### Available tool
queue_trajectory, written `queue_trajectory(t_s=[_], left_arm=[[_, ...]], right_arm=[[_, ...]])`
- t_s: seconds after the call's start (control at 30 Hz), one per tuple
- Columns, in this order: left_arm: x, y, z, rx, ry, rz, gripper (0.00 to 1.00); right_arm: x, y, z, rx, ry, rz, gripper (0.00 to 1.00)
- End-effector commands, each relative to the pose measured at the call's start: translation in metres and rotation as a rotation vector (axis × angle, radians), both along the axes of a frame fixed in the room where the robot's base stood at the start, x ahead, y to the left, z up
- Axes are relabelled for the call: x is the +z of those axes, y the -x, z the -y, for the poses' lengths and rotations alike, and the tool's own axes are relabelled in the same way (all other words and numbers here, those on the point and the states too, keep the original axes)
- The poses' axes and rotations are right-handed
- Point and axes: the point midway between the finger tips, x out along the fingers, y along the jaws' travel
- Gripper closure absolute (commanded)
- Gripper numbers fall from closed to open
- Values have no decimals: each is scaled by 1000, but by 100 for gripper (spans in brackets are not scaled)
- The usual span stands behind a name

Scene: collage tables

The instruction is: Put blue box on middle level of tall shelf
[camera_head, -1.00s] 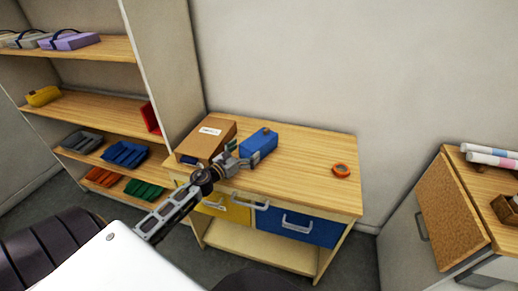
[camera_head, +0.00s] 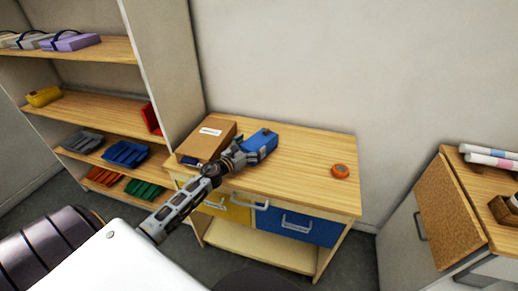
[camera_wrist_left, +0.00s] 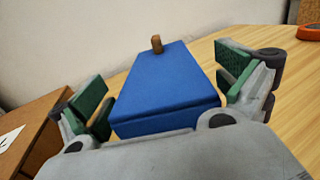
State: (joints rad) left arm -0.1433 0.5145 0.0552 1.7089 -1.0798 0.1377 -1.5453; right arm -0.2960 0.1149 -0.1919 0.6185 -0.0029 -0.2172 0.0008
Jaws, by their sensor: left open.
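The blue box (camera_head: 262,142) sits on the wooden top of the low drawer cabinet (camera_head: 300,170), beside a cardboard box. It has a small brown knob on top, clear in the left wrist view (camera_wrist_left: 165,85). My left gripper (camera_head: 246,152) is at the near end of the blue box. In the left wrist view its green-padded fingers (camera_wrist_left: 168,95) are open, one on each side of the box, with gaps showing. The tall shelf (camera_head: 95,106) stands at the left; a yellow item (camera_head: 43,97) and a red item (camera_head: 151,118) are on its middle level. My right gripper is not in view.
The cardboard box (camera_head: 208,140) stands close left of the blue box. An orange tape roll (camera_head: 340,171) lies to the right on the cabinet top.

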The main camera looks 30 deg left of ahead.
Motion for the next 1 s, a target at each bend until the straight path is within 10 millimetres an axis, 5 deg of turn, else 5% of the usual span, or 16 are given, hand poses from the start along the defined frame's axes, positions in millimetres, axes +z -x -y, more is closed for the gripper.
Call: queue_trajectory(t_s=[0.7, 1.0], left_arm=[[0, -8, 2, 0, 0, -1, 1], [0, -8, 2, 0, 0, -1, 40]], right_arm=[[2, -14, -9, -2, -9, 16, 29], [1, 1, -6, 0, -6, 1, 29]])
